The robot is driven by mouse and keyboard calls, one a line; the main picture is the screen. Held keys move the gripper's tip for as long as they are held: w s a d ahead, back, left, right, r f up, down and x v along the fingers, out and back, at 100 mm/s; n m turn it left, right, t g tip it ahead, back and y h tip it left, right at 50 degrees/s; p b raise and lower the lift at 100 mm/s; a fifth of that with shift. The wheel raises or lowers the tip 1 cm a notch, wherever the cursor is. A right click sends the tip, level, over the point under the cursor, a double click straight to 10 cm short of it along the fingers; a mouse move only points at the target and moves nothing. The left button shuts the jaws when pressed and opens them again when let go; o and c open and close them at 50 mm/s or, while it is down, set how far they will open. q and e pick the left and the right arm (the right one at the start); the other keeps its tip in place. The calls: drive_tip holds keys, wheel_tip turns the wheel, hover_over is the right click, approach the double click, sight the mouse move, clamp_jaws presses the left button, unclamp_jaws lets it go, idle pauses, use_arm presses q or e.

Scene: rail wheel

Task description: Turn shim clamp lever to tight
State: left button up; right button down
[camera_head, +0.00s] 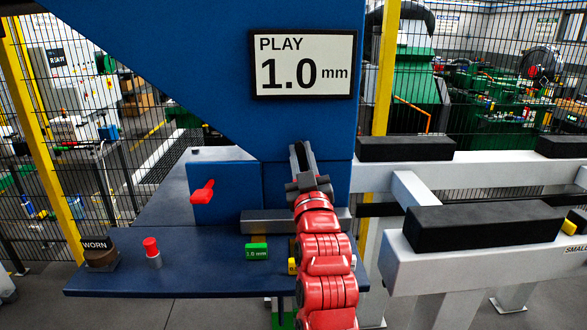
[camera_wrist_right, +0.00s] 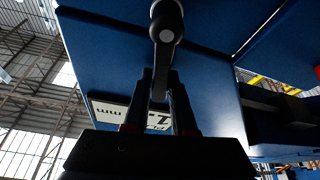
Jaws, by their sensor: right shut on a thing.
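The shim clamp lever shows in the right wrist view as a grey bar (camera_wrist_right: 159,84) hanging from a dark round hub (camera_wrist_right: 166,24) on the blue machine face. My right gripper (camera_wrist_right: 158,90) has its two dark fingers on either side of the bar and is shut on it. In the head view my red right arm reaches up from the bottom, and the right gripper (camera_head: 302,156) is against the blue machine column. It hides most of the lever there, so its tight or loose marking cannot be read. My left gripper is not in view.
A display (camera_head: 303,65) reads PLAY 1.0 mm. A red handle (camera_head: 203,192) sits on a blue box at left. On the blue shelf (camera_head: 200,278) are a red-topped knob (camera_head: 152,252), a WORN block (camera_head: 100,255) and a green 1.0 mm shim (camera_head: 256,251). White rails with black pads stand at right.

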drive_tip(key=shift+d+m+h+b, duration=0.3)
drive_tip(key=shift+d+m+h, duration=0.15)
drive_tip(key=shift+m, duration=0.5)
drive_tip(key=shift+d+m+h+b, duration=0.3)
drive_tip(key=shift+m+h, duration=0.25)
drive_tip(key=shift+m, duration=0.4)
drive_tip(key=shift+r, duration=0.1)
drive_tip(key=c, duration=0.7)
unclamp_jaws()
drive_tip(key=shift+d, duration=0.15)
drive_tip(key=shift+c, duration=0.2)
